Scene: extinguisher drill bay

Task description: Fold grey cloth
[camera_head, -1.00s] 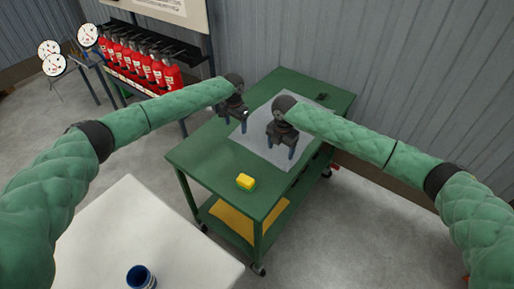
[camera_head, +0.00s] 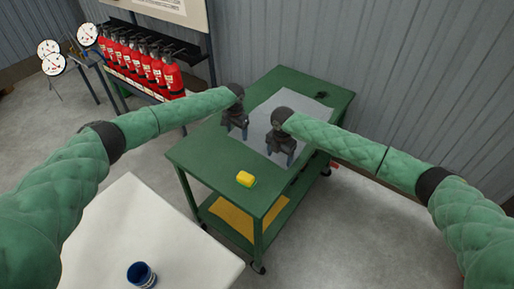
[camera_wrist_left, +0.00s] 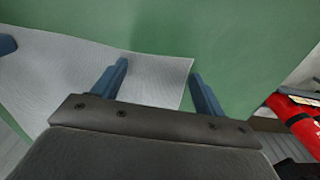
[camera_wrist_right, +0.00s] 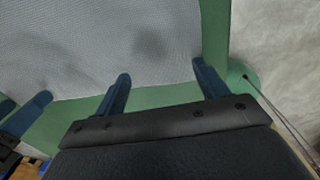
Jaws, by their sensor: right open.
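The grey cloth (camera_head: 262,115) lies flat on the green cart top, partly hidden by my grippers. My left gripper (camera_head: 235,130) is open and empty at the cloth's left near side. In the left wrist view a cloth corner (camera_wrist_left: 160,75) lies between its spread fingers (camera_wrist_left: 160,80); I cannot tell whether they touch it. My right gripper (camera_head: 280,155) is open over the near right part of the cloth. In the right wrist view the cloth's edge (camera_wrist_right: 150,50) runs by its spread fingers (camera_wrist_right: 162,78), with a corner by the right finger.
A white table (camera_head: 115,225) with a blue cup (camera_head: 141,274) is nearer. Red extinguishers (camera_head: 150,65) stand on a rack behind.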

